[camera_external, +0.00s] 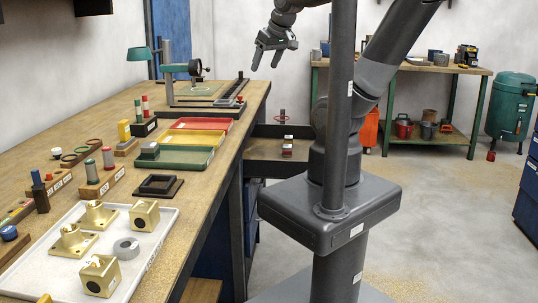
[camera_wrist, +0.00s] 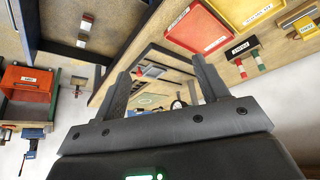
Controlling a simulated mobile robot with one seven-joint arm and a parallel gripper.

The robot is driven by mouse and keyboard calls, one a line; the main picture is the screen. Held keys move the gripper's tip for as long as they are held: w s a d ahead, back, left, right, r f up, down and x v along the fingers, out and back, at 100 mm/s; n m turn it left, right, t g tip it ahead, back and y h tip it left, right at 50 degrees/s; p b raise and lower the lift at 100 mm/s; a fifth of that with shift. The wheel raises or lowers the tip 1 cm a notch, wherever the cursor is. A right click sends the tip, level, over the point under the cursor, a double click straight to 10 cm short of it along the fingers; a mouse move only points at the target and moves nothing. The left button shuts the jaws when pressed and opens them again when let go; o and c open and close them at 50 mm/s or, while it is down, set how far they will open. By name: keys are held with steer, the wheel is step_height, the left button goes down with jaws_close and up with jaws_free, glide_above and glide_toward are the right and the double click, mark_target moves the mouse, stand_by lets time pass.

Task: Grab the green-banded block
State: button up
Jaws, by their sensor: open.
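My gripper (camera_external: 266,64) is open and empty, high in the air beyond the far right end of the workbench. In the wrist view its two fingers (camera_wrist: 160,66) stand wide apart with nothing between them. I cannot make out a green band on any block. Brass blocks (camera_external: 145,215) sit on the white tray (camera_external: 167,240) at the near end of the bench. A small grey block (camera_external: 149,150) rests at the green tray's left end.
Green, yellow (camera_external: 188,139) and red (camera_external: 203,124) trays line the wooden workbench (camera_external: 120,192). Upright cylinders in labelled holders (camera_external: 100,184) stand along its left side. A second bench (camera_external: 405,66) is at the back right. Open floor lies to the right.

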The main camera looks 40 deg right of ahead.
steer(key=w+a+f+n+y, duration=0.1)
steer(key=w+a+n, duration=0.15)
steer(key=a, duration=0.25)
steer(key=w+a+f+n, duration=0.1)
steer(key=w+a, duration=0.2)
steer(key=a, duration=0.3)
steer(key=n+g+y, duration=0.2)
steer(key=n+g, duration=0.1)
steer(key=n, duration=0.2)
glide_toward(150, 144)
steer(key=x, duration=0.4)
steer(key=shift+w+f, duration=0.15)
steer(key=shift+w, duration=0.05)
steer(key=shift+w+a+f, duration=0.15)
steer(key=shift+f, duration=0.3)
steer(key=x, duration=0.3)
steer(key=shift+s+a+f, duration=0.2)
steer(key=shift+f, duration=0.25)
steer(key=shift+w+a+f, duration=0.2)
steer(key=shift+w+f, duration=0.05)
steer(key=shift+f, duration=0.4)
steer(key=shift+t, duration=0.3)
steer(key=shift+c, duration=0.6)
